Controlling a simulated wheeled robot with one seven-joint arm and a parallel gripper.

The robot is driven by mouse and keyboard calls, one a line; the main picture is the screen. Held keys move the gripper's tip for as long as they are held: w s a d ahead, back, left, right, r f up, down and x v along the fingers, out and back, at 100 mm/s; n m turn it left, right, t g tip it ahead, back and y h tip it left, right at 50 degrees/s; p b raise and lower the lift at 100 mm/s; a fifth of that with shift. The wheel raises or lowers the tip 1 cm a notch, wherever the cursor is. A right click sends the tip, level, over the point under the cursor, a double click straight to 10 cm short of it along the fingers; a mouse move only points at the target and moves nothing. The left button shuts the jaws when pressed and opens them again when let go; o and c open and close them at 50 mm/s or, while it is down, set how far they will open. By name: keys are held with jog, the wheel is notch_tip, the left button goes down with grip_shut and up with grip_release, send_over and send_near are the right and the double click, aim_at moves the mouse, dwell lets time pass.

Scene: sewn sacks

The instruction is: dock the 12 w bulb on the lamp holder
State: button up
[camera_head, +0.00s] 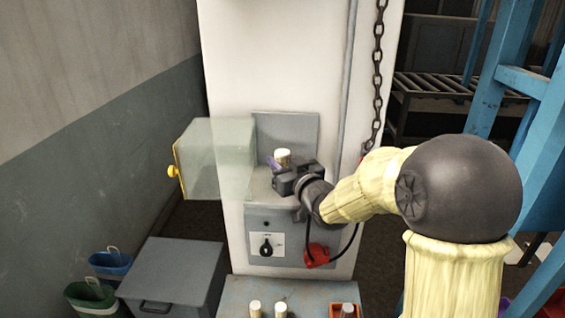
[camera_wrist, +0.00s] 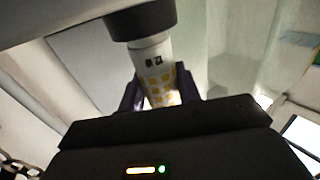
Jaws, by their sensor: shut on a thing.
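My gripper (camera_head: 282,166) is shut on a bulb at the grey shelf of the white pillar. In the head view the bulb's cream top (camera_head: 283,155) shows above the jaws. In the wrist view the pale bulb (camera_wrist: 157,72) has yellow squares and a dark marking that looks like 12, and it stands between the purple fingers. One end of it meets a dark round piece (camera_wrist: 141,22), which appears to be the lamp holder. I cannot tell whether the bulb is fully seated. The jaws hide the holder in the head view.
A clear cover (camera_head: 215,160) with a yellow knob stands at the left of the shelf. A switch panel (camera_head: 267,243) and a red plug (camera_head: 316,255) sit below. A chain (camera_head: 377,60) hangs at the right. Several pale-topped pieces stand on the blue bench (camera_head: 232,296) in front.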

jog(key=shift+f+b, duration=0.35)
jog(key=o, duration=0.7)
jog(key=b+v, duration=0.2)
jog(key=v, duration=0.9)
dwell(0.6)
dwell(0.6)
